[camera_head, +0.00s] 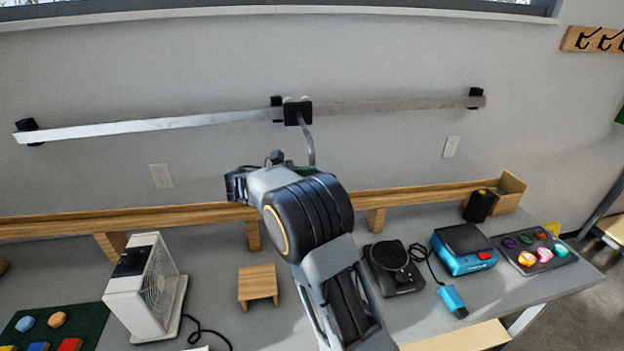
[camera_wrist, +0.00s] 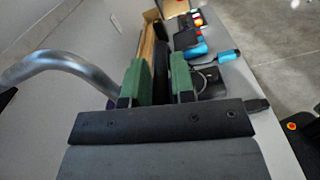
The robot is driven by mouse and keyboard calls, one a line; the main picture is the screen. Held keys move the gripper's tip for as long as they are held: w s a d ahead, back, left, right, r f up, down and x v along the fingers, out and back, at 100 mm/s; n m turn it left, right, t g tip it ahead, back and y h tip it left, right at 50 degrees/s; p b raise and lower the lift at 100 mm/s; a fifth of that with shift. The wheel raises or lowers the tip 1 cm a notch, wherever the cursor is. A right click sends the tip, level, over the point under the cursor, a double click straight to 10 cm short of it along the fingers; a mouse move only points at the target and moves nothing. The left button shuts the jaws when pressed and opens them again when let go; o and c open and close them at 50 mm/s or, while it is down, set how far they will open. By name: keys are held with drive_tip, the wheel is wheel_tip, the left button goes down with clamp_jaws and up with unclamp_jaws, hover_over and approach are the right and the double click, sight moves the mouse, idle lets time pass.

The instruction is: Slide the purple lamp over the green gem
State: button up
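A lamp hangs from a black slider (camera_head: 297,112) near the middle of a metal rail on the wall. Its grey curved neck (camera_head: 309,145) goes down behind my arm, which hides the lamp's head.
The rail (camera_head: 400,105) runs across the wall. On the bench stand a white fan (camera_head: 145,290), a wooden stool (camera_head: 258,284), a black device (camera_head: 393,268) and a blue scale (camera_head: 464,249). A wooden shelf (camera_head: 420,198) runs along the wall behind them.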

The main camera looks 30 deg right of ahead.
drive_tip(key=o, duration=0.3)
drive_tip(key=shift+f, duration=0.1)
drive_tip(key=shift+w+a+f, duration=0.1)
drive_tip(key=shift+a, duration=0.2)
drive_tip(key=p+v, duration=0.1)
drive_tip(key=v, duration=0.6)
drive_tip(key=shift+p, duration=0.35)
drive_tip(key=shift+d, duration=0.1)
